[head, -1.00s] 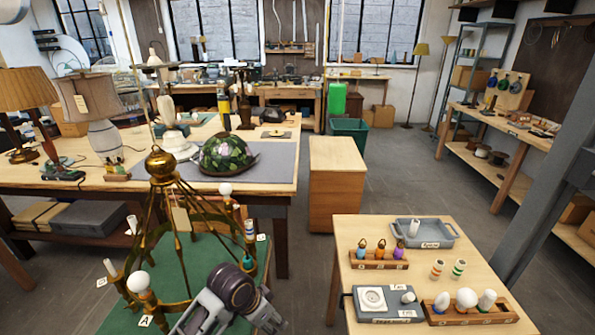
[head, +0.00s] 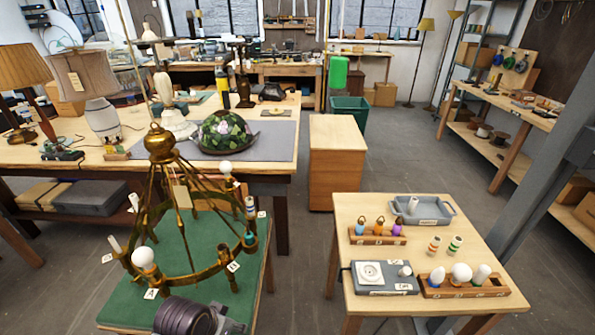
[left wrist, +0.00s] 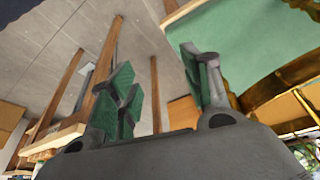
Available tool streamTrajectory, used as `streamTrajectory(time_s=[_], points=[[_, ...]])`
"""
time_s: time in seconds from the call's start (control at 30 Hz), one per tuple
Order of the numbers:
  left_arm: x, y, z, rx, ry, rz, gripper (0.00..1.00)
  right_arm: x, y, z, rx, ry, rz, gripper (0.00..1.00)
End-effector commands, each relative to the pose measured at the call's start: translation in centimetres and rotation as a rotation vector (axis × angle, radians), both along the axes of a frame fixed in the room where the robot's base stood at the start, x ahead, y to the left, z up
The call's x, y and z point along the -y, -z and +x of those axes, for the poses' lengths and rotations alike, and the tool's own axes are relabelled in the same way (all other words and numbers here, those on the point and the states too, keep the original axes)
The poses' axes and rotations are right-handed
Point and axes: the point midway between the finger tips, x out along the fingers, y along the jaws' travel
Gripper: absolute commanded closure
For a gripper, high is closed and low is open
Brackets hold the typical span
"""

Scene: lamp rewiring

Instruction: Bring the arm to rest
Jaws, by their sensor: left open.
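My left arm shows only as a dark rounded link at the bottom edge of the head view, in front of the green-topped table (head: 118,314). My left gripper (left wrist: 160,88) shows in the left wrist view, its green-padded fingers apart with nothing between them. It appears beside and below the green tabletop, with floor and wooden legs beyond. The brass chandelier (head: 161,144) stands upright on that table in the head view, with white bulbs and candle sleeves on its ring. Its brass frame also shows at the right of the left wrist view (left wrist: 268,84). My right gripper is out of view.
A small wooden table (head: 345,225) at the right holds a grey tray (head: 436,219), a socket box (head: 385,288), and bulb holders. The long workbench (head: 60,176) behind carries lamps and a stained-glass shade (head: 222,133). Floor is clear between the two nearer tables.

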Motion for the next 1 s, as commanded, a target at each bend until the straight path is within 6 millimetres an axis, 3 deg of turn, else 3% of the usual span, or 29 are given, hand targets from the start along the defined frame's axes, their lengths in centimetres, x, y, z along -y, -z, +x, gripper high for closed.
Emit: streamTrajectory(time_s=[0.2,0.67,1.0], points=[[-2.1,0.2,-1.6,-0.007,-0.07,0.026,0.52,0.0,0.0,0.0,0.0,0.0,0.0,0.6],[-4.8,0.3,-3.7,-0.017,-0.154,0.068,0.52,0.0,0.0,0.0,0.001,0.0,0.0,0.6],[-4.5,3.7,-2.8,-0.028,-0.148,0.068,0.52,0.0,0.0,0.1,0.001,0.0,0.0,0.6]])
